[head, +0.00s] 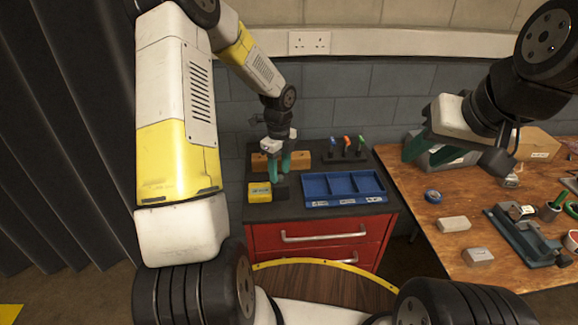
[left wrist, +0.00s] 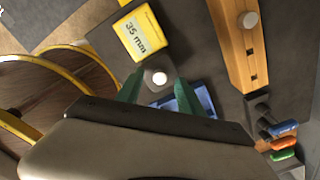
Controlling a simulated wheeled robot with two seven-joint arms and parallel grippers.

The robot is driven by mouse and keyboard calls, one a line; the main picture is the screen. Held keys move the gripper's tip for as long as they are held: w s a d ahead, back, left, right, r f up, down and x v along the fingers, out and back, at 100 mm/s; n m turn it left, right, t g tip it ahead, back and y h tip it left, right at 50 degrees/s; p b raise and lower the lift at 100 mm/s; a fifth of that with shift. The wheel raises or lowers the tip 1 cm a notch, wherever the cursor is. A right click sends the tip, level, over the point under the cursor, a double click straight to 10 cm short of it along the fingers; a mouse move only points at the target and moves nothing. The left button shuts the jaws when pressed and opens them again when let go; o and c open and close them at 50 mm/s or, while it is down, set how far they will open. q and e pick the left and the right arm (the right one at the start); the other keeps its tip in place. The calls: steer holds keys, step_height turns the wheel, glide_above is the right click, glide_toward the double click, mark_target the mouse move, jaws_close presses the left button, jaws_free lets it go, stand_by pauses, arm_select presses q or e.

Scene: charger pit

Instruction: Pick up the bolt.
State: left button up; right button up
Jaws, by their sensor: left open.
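My left gripper (head: 278,174) is open above the dark top of the red cabinet, its green fingers pointing down. In the left wrist view, a pale round bolt head (left wrist: 159,78) shows in the gap between the fingertips. I cannot tell how far below them it is. The bolt's shank is hidden, and I cannot make the bolt out in the head view. Another pale round head (left wrist: 248,19) shows on the wooden block (left wrist: 236,50). My right gripper (head: 430,154) hangs over the workbench at the right, its green fingers apart.
A yellow box (head: 259,192) marked 35 mm stands close to the left gripper. A blue compartment tray (head: 343,201) lies to its right. A rack of coloured-handled tools (head: 347,155) stands behind. The wooden workbench (head: 408,190) at right holds blocks, blue tape and a vise-like tool.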

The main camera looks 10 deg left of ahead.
arm_select(q)
steer(key=shift+f, duration=0.7)
jaws_close()
